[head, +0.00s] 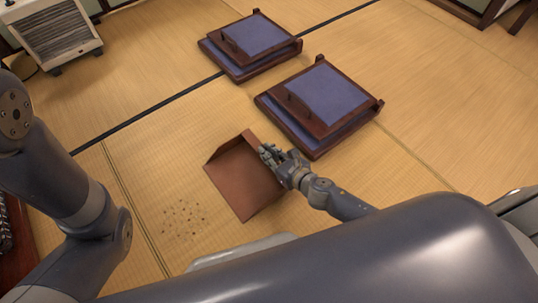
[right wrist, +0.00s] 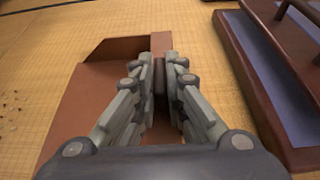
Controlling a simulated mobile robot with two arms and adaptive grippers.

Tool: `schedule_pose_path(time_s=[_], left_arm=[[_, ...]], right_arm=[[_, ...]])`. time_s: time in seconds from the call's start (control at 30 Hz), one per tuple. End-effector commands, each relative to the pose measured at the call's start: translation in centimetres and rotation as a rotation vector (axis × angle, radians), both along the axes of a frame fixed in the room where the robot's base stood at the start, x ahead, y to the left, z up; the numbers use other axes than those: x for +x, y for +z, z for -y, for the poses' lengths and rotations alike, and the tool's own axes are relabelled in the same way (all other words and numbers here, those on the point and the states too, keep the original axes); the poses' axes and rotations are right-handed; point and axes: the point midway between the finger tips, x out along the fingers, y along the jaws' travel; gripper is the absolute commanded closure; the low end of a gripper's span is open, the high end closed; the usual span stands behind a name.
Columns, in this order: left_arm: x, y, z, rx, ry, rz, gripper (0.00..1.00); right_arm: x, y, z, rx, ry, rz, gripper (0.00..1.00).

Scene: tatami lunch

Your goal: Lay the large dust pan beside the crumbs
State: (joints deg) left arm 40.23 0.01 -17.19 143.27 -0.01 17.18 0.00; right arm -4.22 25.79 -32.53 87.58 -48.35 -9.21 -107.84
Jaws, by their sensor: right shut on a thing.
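The large dust pan (head: 240,182) is reddish brown with a raised wall, and lies on or just above the tatami; I cannot tell which. My right gripper (head: 270,155) is shut on its right wall in the head view. In the right wrist view, the fingers (right wrist: 160,75) clasp that wall of the dust pan (right wrist: 85,100) from both sides. The crumbs (head: 183,220) are small dark specks scattered on the tatami, left of the pan and apart from it. The left gripper is out of view; only my left arm shows.
A low wooden seat with a blue cushion (head: 325,95) is close to the right of the pan. Another such seat (head: 252,38) is behind it. A white heater-like unit (head: 55,35) stands at the far left. The tatami around the crumbs is clear.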

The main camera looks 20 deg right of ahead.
Motion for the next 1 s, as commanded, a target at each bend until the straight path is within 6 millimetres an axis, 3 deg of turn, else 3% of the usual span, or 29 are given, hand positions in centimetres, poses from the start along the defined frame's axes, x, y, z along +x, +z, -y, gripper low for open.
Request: schedule_pose_path(time_s=[0.3,0.33,0.4,0.83,1.0], left_arm=[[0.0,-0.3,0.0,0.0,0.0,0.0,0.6],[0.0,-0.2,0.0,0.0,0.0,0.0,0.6],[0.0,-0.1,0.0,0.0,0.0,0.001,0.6],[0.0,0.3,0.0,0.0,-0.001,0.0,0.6],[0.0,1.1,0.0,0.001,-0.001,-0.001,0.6]], right_arm=[[0.0,-0.3,0.0,0.001,0.001,0.002,1.0],[0.0,-0.2,0.0,-0.001,0.0,0.0,0.84],[0.0,-0.2,0.0,-0.001,0.0,0.0,0.69],[0.0,0.3,0.0,-0.001,0.0,0.0,0.69],[-1.9,1.1,0.6,0.001,0.001,-0.002,0.69]])
